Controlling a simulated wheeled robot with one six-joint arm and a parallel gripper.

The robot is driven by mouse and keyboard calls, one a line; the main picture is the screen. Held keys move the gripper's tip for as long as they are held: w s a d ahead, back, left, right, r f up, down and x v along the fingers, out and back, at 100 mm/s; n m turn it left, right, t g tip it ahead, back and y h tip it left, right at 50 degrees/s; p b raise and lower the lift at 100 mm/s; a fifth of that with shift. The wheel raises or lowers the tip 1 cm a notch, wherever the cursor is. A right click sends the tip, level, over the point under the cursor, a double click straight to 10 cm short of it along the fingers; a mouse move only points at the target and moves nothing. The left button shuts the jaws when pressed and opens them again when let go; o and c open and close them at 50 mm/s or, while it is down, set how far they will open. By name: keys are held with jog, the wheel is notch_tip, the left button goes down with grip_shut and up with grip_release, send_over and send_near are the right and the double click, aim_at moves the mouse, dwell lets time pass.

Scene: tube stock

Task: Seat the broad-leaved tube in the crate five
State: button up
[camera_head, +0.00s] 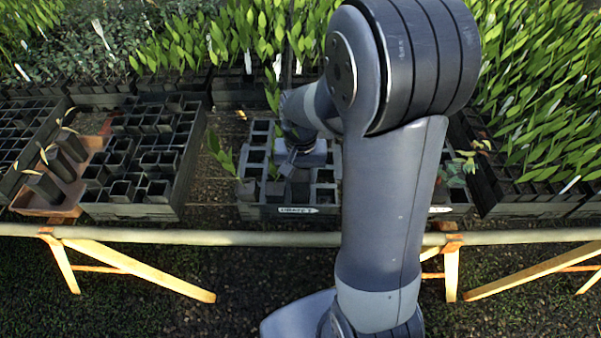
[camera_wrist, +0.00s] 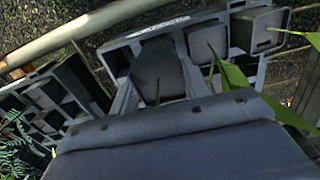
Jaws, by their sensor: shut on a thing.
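The crate with a white front label (camera_head: 298,210) stands at the middle of the bench, a grey frame of square cells; the label is too small to read surely. My gripper (camera_head: 303,158) is low over its middle cells, shut on a dark square tube (camera_wrist: 160,68). The tube's plant is mostly hidden by the gripper, so I cannot tell its leaf shape. Its base is among the cells; whether it is fully seated is hidden. A tube with broad green leaves (camera_head: 223,156) stands in the crate's front left corner; leaves also show in the wrist view (camera_wrist: 236,76).
A dark crate of empty-looking tubes (camera_head: 140,211) stands to the left, beside a brown tray (camera_head: 75,185) with several tilted tubes. Another crate (camera_head: 452,196) is partly behind my arm at right. Leafy stock fills the back. A pale rail (camera_head: 200,236) runs along the front.

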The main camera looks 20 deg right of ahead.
jog(key=shift+f+b, duration=1.8)
jog(key=shift+f, duration=0.7)
jog(key=shift+f, duration=0.3)
jog(key=o, duration=1.5)
jog(key=shift+c, duration=0.2)
notch_tip(320, 180, up, 11)
jog(key=shift+f, duration=0.1)
